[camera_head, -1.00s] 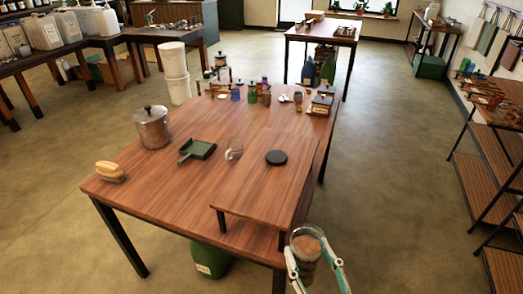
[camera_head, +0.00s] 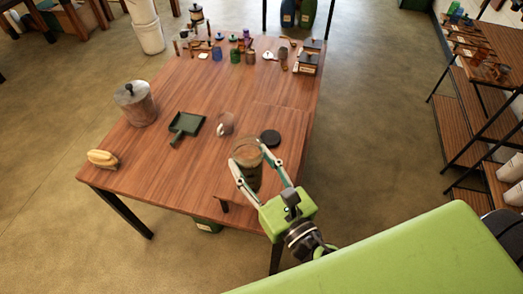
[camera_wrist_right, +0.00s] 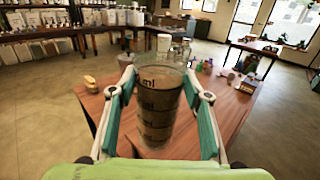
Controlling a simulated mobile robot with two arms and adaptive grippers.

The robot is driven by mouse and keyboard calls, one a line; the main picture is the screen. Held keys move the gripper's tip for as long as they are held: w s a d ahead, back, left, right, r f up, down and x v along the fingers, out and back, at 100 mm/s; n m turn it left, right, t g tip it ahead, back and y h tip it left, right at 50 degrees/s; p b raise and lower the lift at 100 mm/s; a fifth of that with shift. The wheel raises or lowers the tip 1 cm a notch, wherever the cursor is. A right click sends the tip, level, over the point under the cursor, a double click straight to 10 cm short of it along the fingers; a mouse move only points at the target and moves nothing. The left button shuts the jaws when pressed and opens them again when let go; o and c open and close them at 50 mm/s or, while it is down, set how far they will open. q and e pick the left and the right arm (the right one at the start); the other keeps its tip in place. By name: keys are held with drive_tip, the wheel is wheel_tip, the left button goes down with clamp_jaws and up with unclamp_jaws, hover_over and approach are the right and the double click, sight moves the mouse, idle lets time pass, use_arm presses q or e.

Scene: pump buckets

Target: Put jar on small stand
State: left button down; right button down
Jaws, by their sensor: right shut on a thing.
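The jar (camera_head: 249,177) is a clear glass cylinder with brownish contents and dark markings. My right gripper (camera_head: 249,158) is shut around its sides and holds it upright. In the right wrist view the jar (camera_wrist_right: 158,112) stands between both fingers. The small stand (camera_head: 288,120) is a low raised wooden board at the right side of the table. In the head view the jar overlaps the near part of the stand; whether it touches cannot be told. A round black lid (camera_head: 270,137) lies on the stand just beyond the jar. My left gripper is not in view.
A glass mug (camera_head: 224,124) stands left of the stand. Several small bottles and tools line the far edge. Mid-table behind the lid is clear.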

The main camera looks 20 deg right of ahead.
drive_tip(key=w+d+f+b, duration=0.4)
drive_tip(key=w+f+b, duration=0.4)
drive_tip(key=f, duration=0.3)
drive_tip(key=shift+w+d+b, duration=0.4)
drive_tip(key=shift+f, duration=0.15)
drive_tip(key=c, duration=1.1)
unclamp_jaws()
drive_tip(key=shift+f, duration=0.1)
